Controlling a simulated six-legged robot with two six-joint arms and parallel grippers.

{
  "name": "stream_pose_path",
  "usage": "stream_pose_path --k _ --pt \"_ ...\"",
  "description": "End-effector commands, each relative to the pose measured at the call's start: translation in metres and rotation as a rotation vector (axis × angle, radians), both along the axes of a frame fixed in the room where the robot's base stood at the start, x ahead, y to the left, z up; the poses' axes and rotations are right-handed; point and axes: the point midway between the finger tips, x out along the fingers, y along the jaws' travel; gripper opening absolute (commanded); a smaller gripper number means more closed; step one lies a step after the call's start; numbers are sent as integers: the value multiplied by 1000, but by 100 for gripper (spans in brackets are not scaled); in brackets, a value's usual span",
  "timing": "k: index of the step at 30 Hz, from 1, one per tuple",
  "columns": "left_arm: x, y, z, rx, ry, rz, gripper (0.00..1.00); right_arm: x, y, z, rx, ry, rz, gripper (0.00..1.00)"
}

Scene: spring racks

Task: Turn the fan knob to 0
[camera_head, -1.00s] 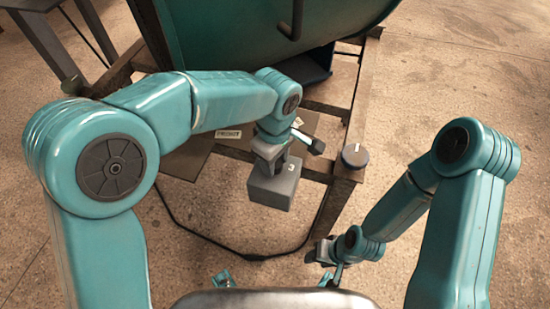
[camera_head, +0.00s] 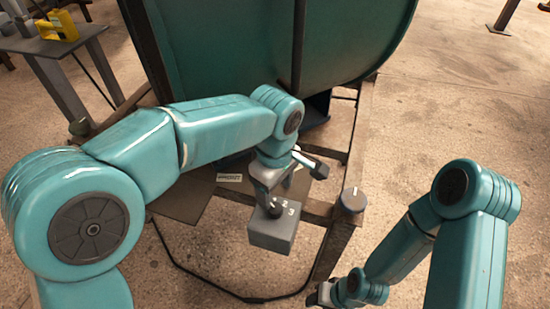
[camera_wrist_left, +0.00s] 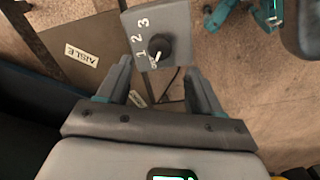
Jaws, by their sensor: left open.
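The fan knob (camera_wrist_left: 158,46) is a black dial with a white pointer line on a grey box (camera_wrist_left: 177,18) marked 1, 2 and 3. In the left wrist view the pointer faces lower left, past the 1, at a small mark too blurred to read. In the head view the knob (camera_head: 274,210) sits on top of the box (camera_head: 270,238). My left gripper (camera_wrist_left: 158,68) is open, its fingers apart on either side below the knob, not touching it. In the head view the left gripper (camera_head: 268,185) is just above the knob. My right gripper (camera_head: 320,295) is low, its jaws unclear.
A large green drum (camera_head: 345,45) rises behind. A dark cable (camera_head: 190,270) loops on the floor. A plate labelled AISLE (camera_wrist_left: 85,50) lies left of the box.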

Motion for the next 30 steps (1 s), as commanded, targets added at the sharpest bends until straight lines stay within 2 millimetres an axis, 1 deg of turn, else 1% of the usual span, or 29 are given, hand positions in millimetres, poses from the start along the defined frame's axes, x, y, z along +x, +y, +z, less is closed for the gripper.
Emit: stream_pose_path --k 1,3,6,9,12,17,30 --pt "1 0 19 -2 -4 0 65 0 0 8 0 0 0 43" --pt "1 -1 37 -2 -4 0 65 0 0 13 0 0 0 43" --pt "0 0 59 -1 -3 0 65 0 0 20 0 0 0 43" --pt "0 0 76 -2 -2 0 65 0 0 24 0 0 0 43" --pt "0 0 86 -1 -2 0 65 0 0 26 0 0 0 43" --pt "0 0 92 0 0 0 65 0 0 27 0 0 0 43" --pt "0 0 91 0 0 0 65 0 0 27 0 0 0 43"
